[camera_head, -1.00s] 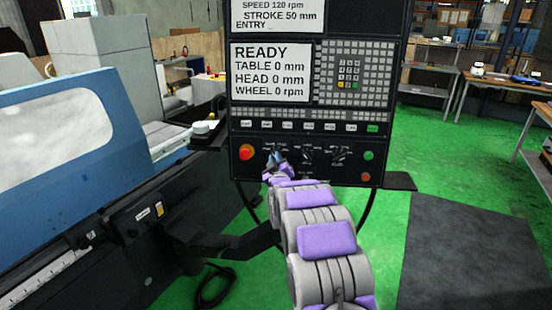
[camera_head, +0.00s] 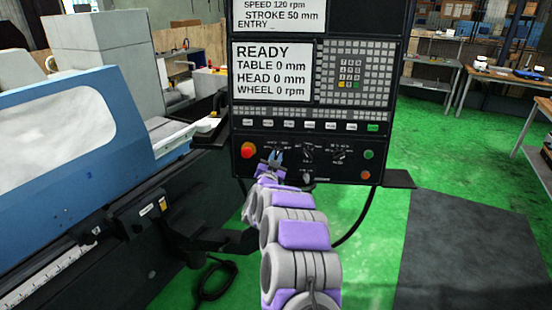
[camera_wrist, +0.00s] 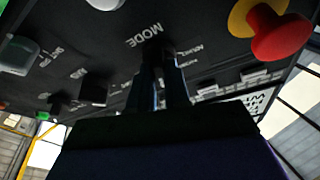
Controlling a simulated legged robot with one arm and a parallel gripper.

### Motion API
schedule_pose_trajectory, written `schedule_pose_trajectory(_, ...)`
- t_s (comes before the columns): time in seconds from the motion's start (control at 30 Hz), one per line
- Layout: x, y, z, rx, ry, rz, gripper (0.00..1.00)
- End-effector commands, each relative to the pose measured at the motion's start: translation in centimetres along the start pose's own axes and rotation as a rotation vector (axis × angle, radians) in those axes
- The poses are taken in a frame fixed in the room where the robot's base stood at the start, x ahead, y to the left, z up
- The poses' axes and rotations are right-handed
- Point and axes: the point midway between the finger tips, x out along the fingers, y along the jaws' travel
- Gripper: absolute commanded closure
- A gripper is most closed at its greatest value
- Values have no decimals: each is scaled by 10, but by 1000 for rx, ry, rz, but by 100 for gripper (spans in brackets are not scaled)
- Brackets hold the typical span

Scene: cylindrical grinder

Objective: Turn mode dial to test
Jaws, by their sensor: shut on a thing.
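The mode dial (camera_wrist: 157,50) is a small dark knob beside the white MODE label in the wrist view, mostly hidden by my fingers. My gripper (camera_head: 275,156) is at the left dial of the lower control panel, just right of the red emergency button. In the wrist view my gripper (camera_wrist: 160,75) has its two narrow fingers closed around the dial. The dial's pointer is hidden, so I cannot tell which position it points to.
The red emergency button (camera_head: 248,150) is close left of my gripper. Two other dials, a speed-type dial (camera_head: 308,150) and another (camera_head: 340,152), stand to the right. The screen (camera_head: 272,72) reads READY.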

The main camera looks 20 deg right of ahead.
Motion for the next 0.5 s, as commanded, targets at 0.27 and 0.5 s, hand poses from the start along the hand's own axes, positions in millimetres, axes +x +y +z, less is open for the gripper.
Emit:
schedule_pose_trajectory(0.27,-2,-2,5,246,-9,91,100)
schedule_pose_trajectory(0.5,-2,-3,6,438,-14,161,100)
